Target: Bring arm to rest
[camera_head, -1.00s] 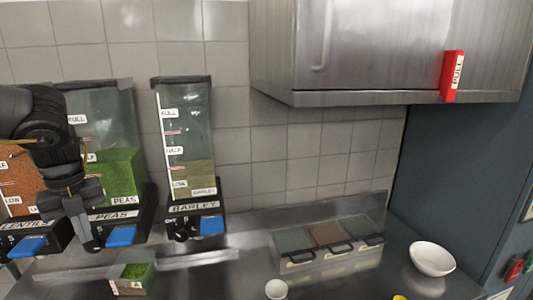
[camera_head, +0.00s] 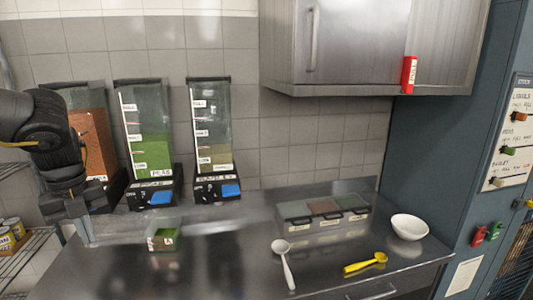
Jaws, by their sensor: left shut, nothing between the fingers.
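My left arm comes in from the left with its black gripper (camera_head: 87,238) pointing down. The arm hides part of the orange-brown dispenser. My right gripper is not in view.
The peas dispenser (camera_head: 147,125) and barley dispenser (camera_head: 210,125) stand along the wall. A cabinet (camera_head: 365,45) hangs above.

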